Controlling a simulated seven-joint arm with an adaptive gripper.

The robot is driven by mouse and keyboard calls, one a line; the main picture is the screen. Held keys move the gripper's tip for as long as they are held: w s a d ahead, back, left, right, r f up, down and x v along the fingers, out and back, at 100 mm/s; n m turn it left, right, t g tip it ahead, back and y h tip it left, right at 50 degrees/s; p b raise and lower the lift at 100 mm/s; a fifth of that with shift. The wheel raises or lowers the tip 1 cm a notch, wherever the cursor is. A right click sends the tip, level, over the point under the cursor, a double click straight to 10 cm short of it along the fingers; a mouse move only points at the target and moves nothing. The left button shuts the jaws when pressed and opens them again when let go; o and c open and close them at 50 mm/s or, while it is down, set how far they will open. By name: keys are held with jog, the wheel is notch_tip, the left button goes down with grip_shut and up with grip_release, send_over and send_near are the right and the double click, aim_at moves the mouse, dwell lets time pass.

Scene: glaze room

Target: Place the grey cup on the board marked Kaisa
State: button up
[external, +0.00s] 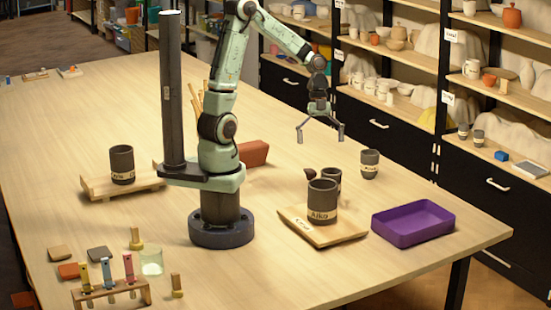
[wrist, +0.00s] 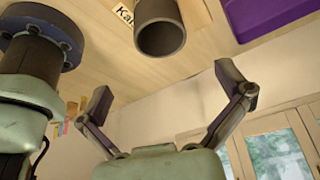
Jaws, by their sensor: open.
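Several dark grey cups with pale bands are in the external view. One (external: 322,203), its band reading Aiko, stands upright on the right-hand wooden board (external: 345,234). A second cup (external: 335,176) is partly hidden behind it; I cannot tell if it touches the board. A third (external: 369,164) stands farther back on the table. In the wrist view a dark grey cup (wrist: 160,36) shows its mouth beside a board label (wrist: 123,12) that begins "Kai". My gripper (external: 320,138) is open and empty above the table, behind the right-hand board; its fingers show in the wrist view (wrist: 165,88).
Another dark grey cup (external: 122,165) stands on the left board (external: 95,189). A purple tray (external: 412,235) lies right of the right-hand board. A small dark object (external: 310,174) and a reddish-brown block (external: 252,153) are nearby.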

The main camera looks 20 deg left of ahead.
jog(key=shift+w+a+r, duration=0.15)
jog(key=shift+r, duration=0.15)
jog(key=s+a+r+n+t+y, duration=0.1)
jog(key=a+r+n+t, duration=0.1)
jog(key=a+n, duration=0.9)
jog(key=s+a+r+n+t+y, duration=0.1)
jog(key=a+r+n+t, duration=0.1)
jog(key=a+n, duration=1)
jog(key=n, duration=0.9)
jog(key=shift+a+r+n+y, duration=0.2)
jog(key=shift+n+y, duration=0.1)
jog(key=shift+n, duration=0.1)
